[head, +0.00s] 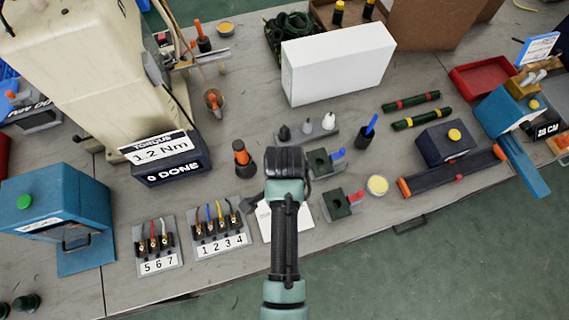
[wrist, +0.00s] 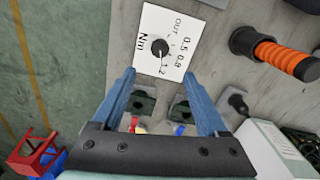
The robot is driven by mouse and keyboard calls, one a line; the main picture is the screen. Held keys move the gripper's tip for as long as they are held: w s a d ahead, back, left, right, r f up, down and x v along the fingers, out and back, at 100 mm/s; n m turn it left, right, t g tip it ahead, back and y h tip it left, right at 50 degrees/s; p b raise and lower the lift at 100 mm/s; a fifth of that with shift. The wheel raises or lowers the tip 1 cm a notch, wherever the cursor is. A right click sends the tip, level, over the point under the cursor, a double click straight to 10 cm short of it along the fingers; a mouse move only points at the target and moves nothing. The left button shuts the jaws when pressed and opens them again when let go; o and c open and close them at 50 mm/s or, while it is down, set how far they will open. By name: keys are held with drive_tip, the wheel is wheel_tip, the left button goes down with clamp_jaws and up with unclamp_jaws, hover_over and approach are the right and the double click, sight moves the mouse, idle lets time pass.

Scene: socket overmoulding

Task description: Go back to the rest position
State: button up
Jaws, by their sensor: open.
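My gripper (wrist: 160,76) is open and empty, its two blue fingers apart in the wrist view. It hangs over a white card with a black dial (wrist: 157,42) marked in Nm; the dial shows just beyond the fingertips, and I cannot tell the height gap. In the head view my arm reaches in from the bottom and hides most of the card (head: 269,226) and the fingers. Two dark green fixtures (wrist: 143,102) with red and blue parts show between the fingers.
An orange and black driver (head: 243,158) stands left of my wrist. The torque display (head: 167,165) reads 1.2 Nm, 0 DONE. Numbered terminal blocks (head: 222,243) lie at the front. A white box (head: 337,63) stands behind; a blue press (head: 55,205) stands left.

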drive_tip(key=w+r+n+t, duration=0.3)
drive_tip(key=w+r+t, duration=0.55)
drive_tip(key=r, duration=0.75)
drive_tip(key=w+r+n+t, duration=0.3)
drive_tip(key=w+r+t, duration=0.2)
drive_tip(key=w+r, duration=0.9)
drive_tip(key=s+r+n+t+b, duration=0.1)
drive_tip(key=s+r+t, duration=0.15)
drive_tip(key=r, duration=0.85)
drive_tip(key=s+r+n+t, duration=0.2)
drive_tip(key=r+t, duration=0.1)
drive_tip(key=r, duration=0.7)
drive_tip(key=s+r+n+t, duration=0.1)
drive_tip(key=s+r+t, duration=0.3)
drive_tip(key=s+r, duration=0.3)
drive_tip(key=s+r+n+t, duration=0.2)
drive_tip(key=s+r+t, duration=0.2)
drive_tip(key=r, duration=0.9)
drive_tip(key=s, duration=0.3)
drive_tip(key=shift+b, duration=0.3)
